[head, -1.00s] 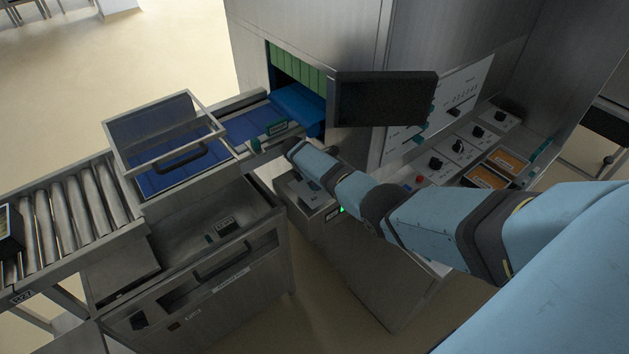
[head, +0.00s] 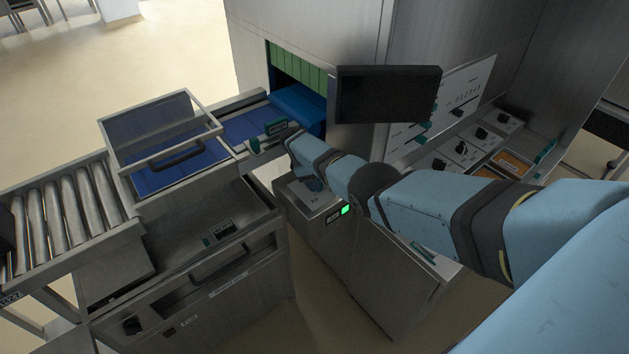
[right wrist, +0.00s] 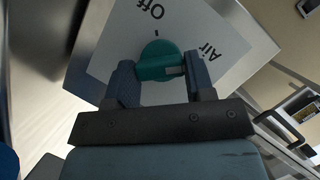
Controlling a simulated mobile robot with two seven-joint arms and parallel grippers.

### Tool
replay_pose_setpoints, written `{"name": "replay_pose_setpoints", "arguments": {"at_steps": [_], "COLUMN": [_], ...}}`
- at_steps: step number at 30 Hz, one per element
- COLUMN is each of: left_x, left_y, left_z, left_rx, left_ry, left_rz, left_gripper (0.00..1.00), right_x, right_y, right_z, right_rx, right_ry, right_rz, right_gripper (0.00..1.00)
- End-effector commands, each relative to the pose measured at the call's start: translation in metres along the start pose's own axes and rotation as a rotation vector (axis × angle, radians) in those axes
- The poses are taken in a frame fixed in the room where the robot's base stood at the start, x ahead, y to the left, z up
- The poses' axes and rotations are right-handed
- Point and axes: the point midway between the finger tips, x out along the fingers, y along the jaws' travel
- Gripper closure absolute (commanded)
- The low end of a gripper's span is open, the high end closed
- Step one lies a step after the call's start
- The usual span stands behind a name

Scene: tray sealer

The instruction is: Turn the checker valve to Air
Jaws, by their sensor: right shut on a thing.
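The checker valve (right wrist: 153,55) is a round teal knob with a pale mark, on a white plate (right wrist: 113,45) in the right wrist view. The plate reads "Off" at the top and "Air" to the right. The pale mark sits on the knob's right side, toward the "Air" side. My right gripper (right wrist: 160,66) is shut on the knob, one finger on each side. In the head view my right arm (head: 425,205) reaches to the small steel cabinet, and its wrist largely hides the valve. My left gripper is not in view.
A black screen (head: 388,93) hangs just above my right forearm. A conveyor with a clear-lidded frame (head: 165,135) and rollers (head: 62,212) lies to the left. A green light (head: 345,209) glows on the cabinet front. A control panel (head: 455,150) stands behind the arm.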

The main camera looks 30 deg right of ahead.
Motion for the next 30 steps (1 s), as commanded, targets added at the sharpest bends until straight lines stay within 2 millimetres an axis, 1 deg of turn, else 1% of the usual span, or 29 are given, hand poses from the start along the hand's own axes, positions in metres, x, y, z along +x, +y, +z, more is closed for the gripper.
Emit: {"name": "replay_pose_setpoints", "arguments": {"at_steps": [12, 13, 14, 15, 16, 25, 28, 30], "left_x": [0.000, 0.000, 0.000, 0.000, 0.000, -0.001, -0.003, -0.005], "left_y": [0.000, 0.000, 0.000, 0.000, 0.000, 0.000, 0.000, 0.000], "left_z": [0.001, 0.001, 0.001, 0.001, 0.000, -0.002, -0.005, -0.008], "left_rx": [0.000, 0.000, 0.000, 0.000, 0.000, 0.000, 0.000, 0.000], "left_ry": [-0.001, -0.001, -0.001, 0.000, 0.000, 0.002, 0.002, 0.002], "left_rz": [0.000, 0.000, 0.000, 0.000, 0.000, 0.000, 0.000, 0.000], "left_gripper": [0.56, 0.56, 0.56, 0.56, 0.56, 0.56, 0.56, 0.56], "right_x": [0.000, 0.000, 0.000, 0.000, 0.000, -0.003, -0.013, -0.025], "right_y": [0.001, 0.001, 0.001, 0.001, 0.001, 0.000, 0.001, 0.001], "right_z": [0.001, 0.001, 0.001, 0.001, 0.001, 0.000, 0.000, 0.001], "right_rx": [0.008, 0.008, 0.008, 0.007, 0.007, 0.006, 0.005, 0.005], "right_ry": [0.000, 0.000, 0.000, 0.000, 0.000, 0.001, 0.002, 0.002], "right_rz": [-0.002, -0.002, -0.002, -0.002, -0.002, -0.002, -0.001, 0.000], "right_gripper": [0.75, 0.44, 0.37, 0.28, 0.26, 0.26, 0.26, 0.26]}}
